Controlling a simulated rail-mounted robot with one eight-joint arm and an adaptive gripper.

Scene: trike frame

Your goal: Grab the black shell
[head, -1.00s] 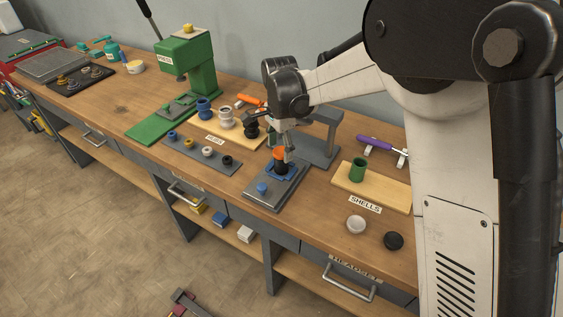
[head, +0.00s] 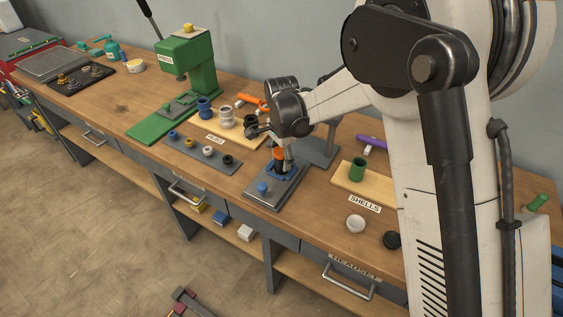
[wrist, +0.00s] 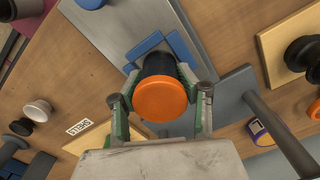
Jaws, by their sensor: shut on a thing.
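The black shell (wrist: 158,64), a dark upright cylinder with an orange round top (wrist: 160,100), stands against blue angled blocks (wrist: 145,47) on a grey fixture plate (head: 262,201). In the head view, the shell's orange part (head: 278,153) shows under my wrist, and its dark body is partly covered. My gripper (wrist: 158,82) is shut on the shell, with a finger on each side just below the orange top. The shell's lower end is hidden.
A board labelled SHELLS (head: 383,190) holds a green shell (head: 357,168) on the right. A white cap (head: 355,224) and a black cap (head: 392,240) lie near the front edge. A grey stand (head: 322,150) is close behind the fixture. The green press (head: 190,65) stands at left.

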